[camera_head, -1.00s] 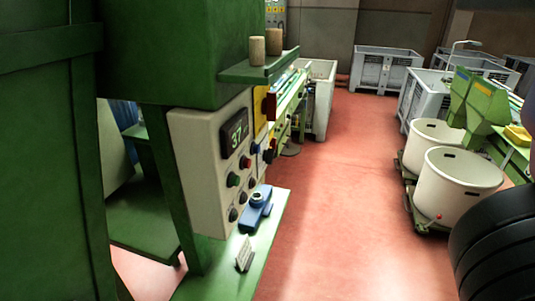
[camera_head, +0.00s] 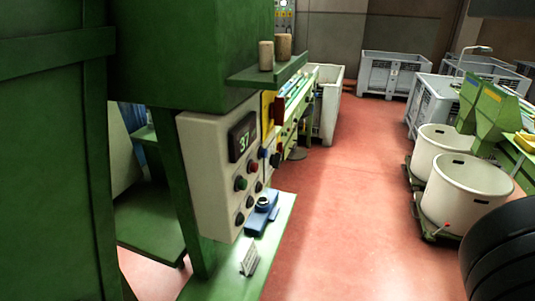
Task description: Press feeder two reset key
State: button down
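A pale control panel (camera_head: 205,150) is fixed to the green machine at the left centre of the head view, seen at an angle. It has a dark display (camera_head: 242,137) that seems to read 37. Below the display are a green button (camera_head: 240,184), a red button (camera_head: 253,167) and several dark knobs or buttons (camera_head: 239,218). A blue button (camera_head: 262,153) sits at the panel's right edge. Labels are too small to read, so I cannot tell which is the feeder two reset key. My gripper is not in view.
Two corks (camera_head: 266,55) stand on a green shelf (camera_head: 250,76) above the panel. A blue device (camera_head: 262,213) and a small sign (camera_head: 249,258) sit on the green ledge below. White tubs (camera_head: 463,190) stand at right. The red floor (camera_head: 345,200) between is clear.

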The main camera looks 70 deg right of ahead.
aim_at(263, 152)
jog(key=z, duration=1.65)
jog(key=k+j, duration=0.45)
jog(key=j, duration=0.15)
jog(key=k+j, duration=0.5)
